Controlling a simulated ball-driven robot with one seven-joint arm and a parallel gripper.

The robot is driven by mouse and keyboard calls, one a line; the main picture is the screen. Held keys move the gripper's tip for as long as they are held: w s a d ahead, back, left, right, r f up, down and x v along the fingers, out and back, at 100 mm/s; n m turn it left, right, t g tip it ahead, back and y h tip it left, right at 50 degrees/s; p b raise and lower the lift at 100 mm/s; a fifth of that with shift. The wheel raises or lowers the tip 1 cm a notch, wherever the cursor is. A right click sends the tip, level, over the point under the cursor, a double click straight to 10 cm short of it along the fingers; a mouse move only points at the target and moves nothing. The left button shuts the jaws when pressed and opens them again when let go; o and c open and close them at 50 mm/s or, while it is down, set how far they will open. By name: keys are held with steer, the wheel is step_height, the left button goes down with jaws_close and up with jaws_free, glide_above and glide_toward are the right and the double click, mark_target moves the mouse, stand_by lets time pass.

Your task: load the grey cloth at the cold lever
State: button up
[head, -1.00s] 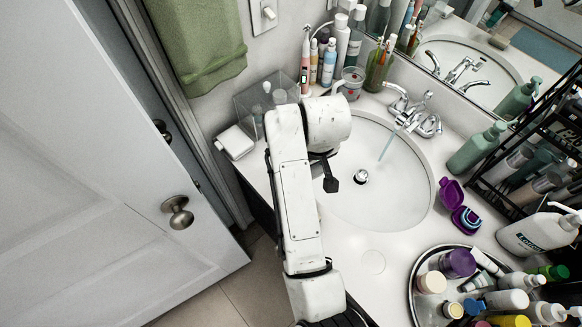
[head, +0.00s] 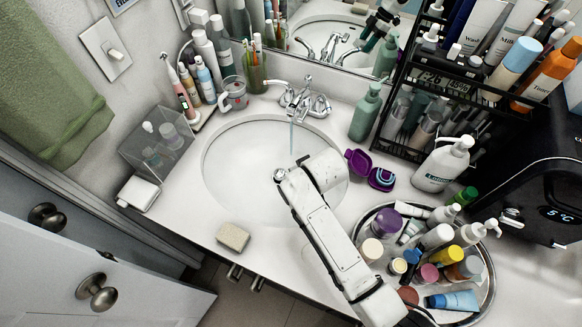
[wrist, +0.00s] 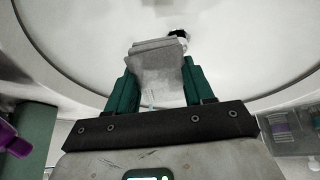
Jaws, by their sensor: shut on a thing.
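The grey cloth (wrist: 157,75) shows in the wrist view as a folded, layered bundle between the two green fingers of my gripper (wrist: 152,85). My gripper is shut on it, above the white sink bowl (wrist: 80,45). In the head view my arm reaches over the right part of the sink (head: 235,165); its own end hides the gripper and the cloth. The chrome tap (head: 303,98) stands behind the sink with a lever on its left (head: 284,84) and one on its right (head: 322,104). No marking tells which is cold. A thin stream of water falls from the spout.
A round tray (head: 487,300) crowded with bottles is right of my arm. A purple case (head: 358,160), green pump bottle (head: 366,112) and black rack (head: 400,72) stand right of the tap. A beige sponge (head: 233,237) lies near the front edge.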

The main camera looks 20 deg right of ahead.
steer(key=shift+s+d+f+m, duration=0.15)
steer(key=shift+s+d+f, duration=0.2)
steer(key=shift+d, duration=0.25)
steer(key=shift+s+d+f+m, duration=0.15)
steer(key=shift+s+d+f, duration=0.1)
steer(key=shift+d+f, duration=0.25)
steer(key=shift+w+d+f+b, duration=0.15)
steer(key=shift+w+b, duration=0.05)
steer(key=shift+b, duration=0.1)
steer(key=w+f+b, duration=0.2)
steer(key=w+b, duration=0.9)
steer(key=w, duration=0.2)
steer(key=shift+w+d+f, duration=0.25)
steer(key=shift+d, duration=0.1)
steer(key=s+p, duration=0.6)
steer(key=s, duration=0.2)
steer(key=shift+a+p, duration=0.2)
steer(key=shift+p, duration=0.2)
stand_by(0.9)
